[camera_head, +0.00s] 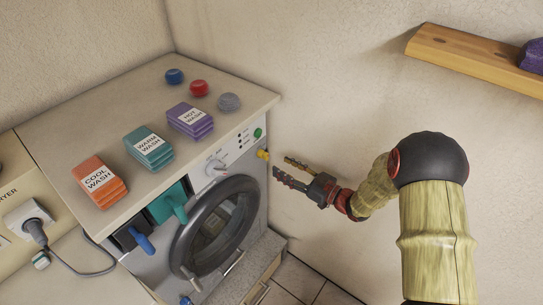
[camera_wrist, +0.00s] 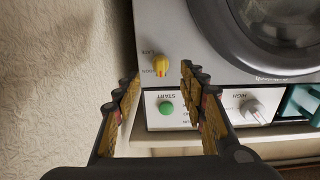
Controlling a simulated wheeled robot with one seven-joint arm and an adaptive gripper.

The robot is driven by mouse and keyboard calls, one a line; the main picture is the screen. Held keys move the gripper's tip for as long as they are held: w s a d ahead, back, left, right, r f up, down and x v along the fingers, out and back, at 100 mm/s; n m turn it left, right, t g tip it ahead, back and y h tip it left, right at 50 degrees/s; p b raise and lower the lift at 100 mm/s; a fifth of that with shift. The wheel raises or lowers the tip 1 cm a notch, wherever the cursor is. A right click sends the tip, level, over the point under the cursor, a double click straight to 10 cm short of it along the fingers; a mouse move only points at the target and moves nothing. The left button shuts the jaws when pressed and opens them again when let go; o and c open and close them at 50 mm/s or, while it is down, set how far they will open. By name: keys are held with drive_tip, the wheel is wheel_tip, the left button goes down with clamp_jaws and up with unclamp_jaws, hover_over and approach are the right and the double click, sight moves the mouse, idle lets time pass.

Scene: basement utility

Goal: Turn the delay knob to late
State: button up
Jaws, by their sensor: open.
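The yellow knob (camera_head: 262,154) is on the washing machine's front at its right end, close to the corner. In the wrist view the yellow knob (camera_wrist: 161,65) shows upside down, with two small labels beside it that are hard to read and a reddish mark on its face. My gripper (camera_head: 281,167) is open and empty, just right of the knob and apart from it. In the wrist view my gripper (camera_wrist: 160,73) has a finger on each side of the knob's direction, with the knob seen beyond the gap.
A green start button (camera_wrist: 166,107) and a white dial (camera_wrist: 257,110) are on the panel. The round black door (camera_head: 215,228) is left of the knob. Colored wash-card stacks (camera_head: 149,147) lie on top. A wooden shelf (camera_head: 480,62) hangs at upper right.

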sight(268, 158)
drive_tip(key=b+x, duration=0.2)
drive_tip(key=x, duration=0.5)
drive_tip(key=shift+r, duration=0.15)
drive_tip(key=shift+w+a+r, duration=0.1)
drive_tip(key=shift+w+a, duration=0.15)
drive_tip(key=shift+a, duration=0.1)
drive_tip(key=shift+c, duration=1.3)
drive_tip(key=c, duration=0.7)
clamp_jaws()
